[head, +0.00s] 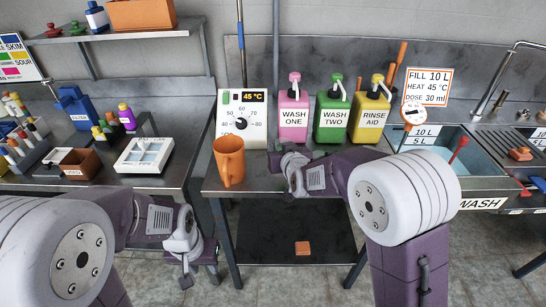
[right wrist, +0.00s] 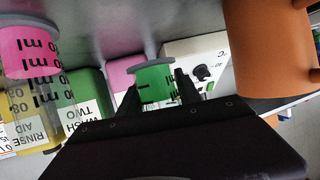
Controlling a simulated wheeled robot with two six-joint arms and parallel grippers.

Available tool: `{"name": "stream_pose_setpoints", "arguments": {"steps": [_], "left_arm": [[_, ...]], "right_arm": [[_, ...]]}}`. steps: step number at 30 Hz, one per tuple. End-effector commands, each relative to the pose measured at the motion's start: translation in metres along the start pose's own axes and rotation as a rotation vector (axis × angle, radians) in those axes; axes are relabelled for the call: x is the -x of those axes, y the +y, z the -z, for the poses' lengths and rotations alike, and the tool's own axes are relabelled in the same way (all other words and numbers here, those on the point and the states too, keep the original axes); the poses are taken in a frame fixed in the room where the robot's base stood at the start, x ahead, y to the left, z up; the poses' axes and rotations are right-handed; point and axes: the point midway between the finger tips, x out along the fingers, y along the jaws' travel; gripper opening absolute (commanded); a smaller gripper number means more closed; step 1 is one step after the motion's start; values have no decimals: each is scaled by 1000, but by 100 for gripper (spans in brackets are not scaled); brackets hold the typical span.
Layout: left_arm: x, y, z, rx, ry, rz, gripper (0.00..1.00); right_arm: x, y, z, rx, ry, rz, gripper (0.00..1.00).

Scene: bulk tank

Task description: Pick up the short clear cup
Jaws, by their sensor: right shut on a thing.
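In the right wrist view, which is upside down, a short clear cup (right wrist: 155,82) with a grey base and dark marks stands between the two fingers of my right gripper (right wrist: 158,90). The gripper is shut on it. Green shows in the cup. I cannot tell whether its base touches the bench. In the head view the cup is hidden behind my right arm. My left gripper (head: 187,272) hangs low at the left of the bench, away from the cup. Its jaws are too small to read.
A taller clear measure (right wrist: 30,55) with pink in it stands at one side of the gripped cup. An orange jug (head: 229,160) stands on the other side. Pink (head: 293,112), green (head: 332,118) and yellow (head: 370,115) pump bottles and a dial box (head: 228,128) line the bench's back.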

Motion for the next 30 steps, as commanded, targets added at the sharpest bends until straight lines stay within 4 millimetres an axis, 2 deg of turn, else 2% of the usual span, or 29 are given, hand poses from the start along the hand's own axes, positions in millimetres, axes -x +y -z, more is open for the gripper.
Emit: {"name": "stream_pose_setpoints", "arguments": {"steps": [6,15,21,30], "left_arm": [[0,0,0,0,0,0,36],[6,0,1,0,0,0,36],[14,0,2,0,0,0,36],[18,0,2,0,0,0,36]], "right_arm": [[0,30,23,0,4,-3,0],[1,61,46,0,1,-3,0],[1,74,56,1,1,-1,0],[0,82,61,1,1,-1,0]]}}
